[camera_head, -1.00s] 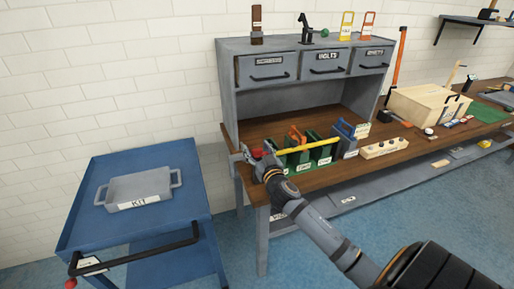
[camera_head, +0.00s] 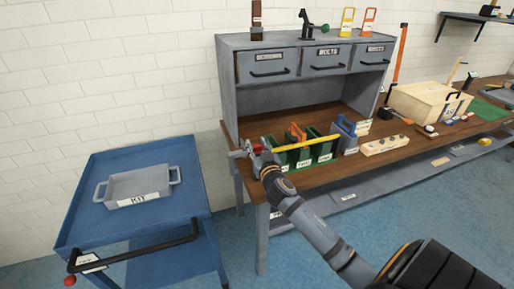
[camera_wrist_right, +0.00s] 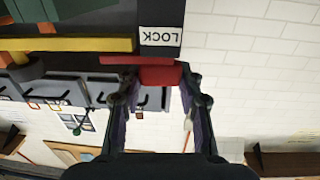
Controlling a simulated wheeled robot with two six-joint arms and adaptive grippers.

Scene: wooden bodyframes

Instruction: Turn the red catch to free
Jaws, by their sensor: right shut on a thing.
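The red catch (camera_head: 258,148) is at the left end of the workbench, at the left end of a yellow bar (camera_head: 305,144) that runs over the green bins. My right gripper (camera_head: 264,160) reaches it from the front. In the right wrist view the red catch (camera_wrist_right: 158,75) sits between the two fingertips of the right gripper (camera_wrist_right: 158,82), which is shut on it. A white label (camera_wrist_right: 161,37) reading LOCK, upside down, is just beyond the catch. The catch's exact angle is hard to tell. My left gripper is not in view.
Green bins (camera_head: 316,148) and a blue-grey bin (camera_head: 345,135) stand right of the catch. A grey drawer cabinet (camera_head: 228,95) rises behind. A blue cart (camera_head: 185,218) with a grey KIT tray (camera_head: 138,186) stands to the left, with a gap before the bench.

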